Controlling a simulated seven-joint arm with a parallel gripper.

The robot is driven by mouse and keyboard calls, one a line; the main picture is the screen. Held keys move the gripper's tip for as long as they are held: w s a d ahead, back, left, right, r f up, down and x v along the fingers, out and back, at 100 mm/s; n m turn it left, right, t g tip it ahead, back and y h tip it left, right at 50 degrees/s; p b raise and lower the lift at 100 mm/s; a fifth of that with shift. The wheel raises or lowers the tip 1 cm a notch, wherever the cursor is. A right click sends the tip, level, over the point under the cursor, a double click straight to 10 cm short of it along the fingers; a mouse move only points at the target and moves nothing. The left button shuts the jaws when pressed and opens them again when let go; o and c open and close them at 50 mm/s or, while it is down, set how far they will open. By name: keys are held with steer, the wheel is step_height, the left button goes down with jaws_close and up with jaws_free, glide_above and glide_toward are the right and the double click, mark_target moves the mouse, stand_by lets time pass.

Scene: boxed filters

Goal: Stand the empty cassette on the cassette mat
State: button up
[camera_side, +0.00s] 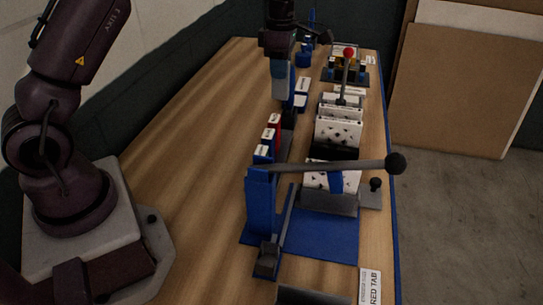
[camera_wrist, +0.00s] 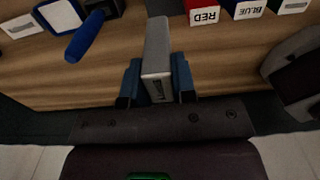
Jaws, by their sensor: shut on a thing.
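My gripper (camera_wrist: 157,85) is shut on a slim grey cassette (camera_wrist: 157,50), with one blue finger on each side of it. A white label on the cassette's near end is upside down and too small to read surely. In the side view my gripper (camera_side: 281,72) is above the table's far half, with the grey cassette (camera_side: 280,90) below it. A blue-edged white square (camera_wrist: 62,14) lies at the upper left in the wrist view, apart from the cassette. I cannot tell for certain that it is the cassette mat.
Labelled red (camera_wrist: 203,13) and blue (camera_wrist: 249,9) cassettes stand to the right in the wrist view. A blue-handled tool (camera_wrist: 84,36) lies left of my gripper. A blue lever press (camera_side: 262,205) stands at the table's near end. The table's left side is clear.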

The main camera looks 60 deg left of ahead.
mark_target(280, 98)
step_height(280, 98, down, 11)
steer(key=shift+f, duration=0.1)
stand_by(0.4)
steer(key=shift+f, duration=0.15)
steer(key=o, duration=0.9)
steer(key=shift+o, duration=0.2)
